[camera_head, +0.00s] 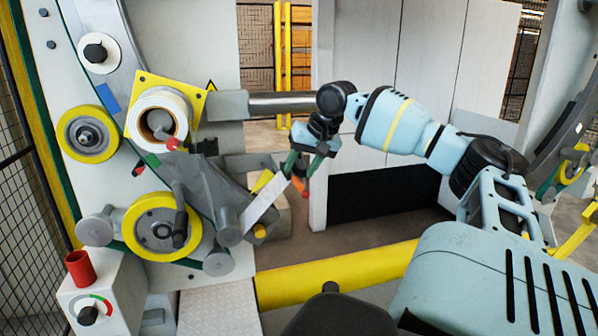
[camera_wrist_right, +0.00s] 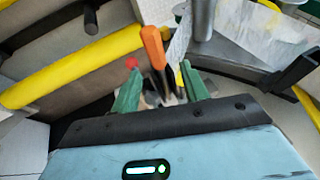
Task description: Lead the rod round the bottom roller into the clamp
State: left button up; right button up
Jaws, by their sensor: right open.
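My right gripper (camera_head: 303,166) is right of the ring machine, with its green fingers pointing down; its jaws are open. The wrist view shows the fingers (camera_wrist_right: 162,88) apart, with an orange handle (camera_wrist_right: 153,48) and a red knob (camera_wrist_right: 131,64) just beyond. A pale strip (camera_head: 263,203) slants down-left from near the fingers to a grey roller (camera_head: 230,235) low on the ring. Another grey roller (camera_head: 218,263) sits at the ring's bottom. I cannot tell which part is the rod or the clamp, nor whether the fingers touch anything. My left gripper is out of view.
A yellow-rimmed wheel (camera_head: 160,230) and a white roll (camera_head: 160,113) are on the machine. A red cup (camera_head: 80,268) stands on a control box. A yellow rail (camera_head: 335,276) crosses below my right arm. Grey cabinets (camera_head: 362,60) stand behind.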

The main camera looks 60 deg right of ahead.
jog(key=shift+v, duration=3)
jog(key=shift+a+f, duration=0.1)
